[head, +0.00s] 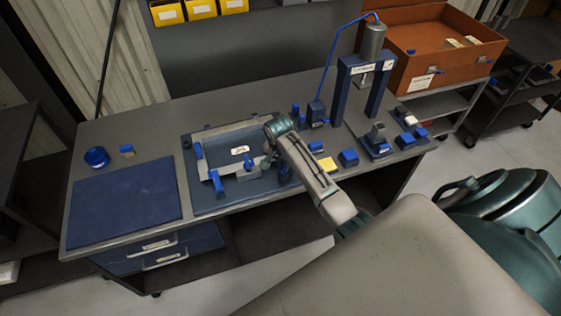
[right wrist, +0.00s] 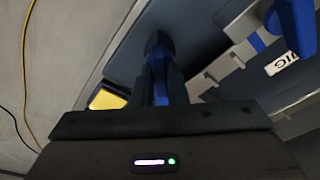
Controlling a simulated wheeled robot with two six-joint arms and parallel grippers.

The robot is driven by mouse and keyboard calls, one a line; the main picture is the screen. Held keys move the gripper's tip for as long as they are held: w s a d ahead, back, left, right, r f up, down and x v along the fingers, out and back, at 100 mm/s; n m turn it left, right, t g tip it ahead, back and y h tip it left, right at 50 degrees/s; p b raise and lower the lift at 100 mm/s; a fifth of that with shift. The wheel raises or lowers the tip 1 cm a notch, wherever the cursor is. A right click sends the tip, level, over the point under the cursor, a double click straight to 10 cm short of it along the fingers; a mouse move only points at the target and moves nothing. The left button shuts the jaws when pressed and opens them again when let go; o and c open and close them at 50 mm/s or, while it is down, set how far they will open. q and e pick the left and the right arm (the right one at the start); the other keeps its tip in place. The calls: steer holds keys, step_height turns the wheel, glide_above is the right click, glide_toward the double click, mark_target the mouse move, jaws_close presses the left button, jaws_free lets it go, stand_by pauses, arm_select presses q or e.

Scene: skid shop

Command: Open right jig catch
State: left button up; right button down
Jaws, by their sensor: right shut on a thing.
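The jig (head: 208,203) is a blue plate with a grey frame and a "JIG" label (head: 240,150), lying at the middle of the bench. A blue catch (head: 217,182) stands at its left front. My right gripper (head: 268,163) reaches down at the jig's right side, partly hidden by its own wrist. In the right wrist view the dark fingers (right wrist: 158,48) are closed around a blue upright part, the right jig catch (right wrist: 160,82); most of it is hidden. Whether the catch is open cannot be told. My left gripper is out of view.
A yellow pad (head: 328,164) and a blue block (head: 348,158) lie just right of my arm. A blue press (head: 342,95) stands at the back right. A blue mat (head: 125,205) covers the bench's left. An orange crate (head: 425,75) stands on a cart beyond.

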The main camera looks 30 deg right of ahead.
steer(key=m, duration=0.4)
steer(key=shift+a+g, duration=0.1)
steer(key=shift+g, duration=0.3)
steer(key=shift+m, duration=0.3)
steer(key=m, duration=0.4)
steer(key=shift+w+g, duration=0.1)
steer(key=shift+g, duration=0.3)
steer(key=c, duration=1.4)
jaws_free()
steer(key=shift+o, duration=0.2)
steer(key=shift+r, duration=4.05)
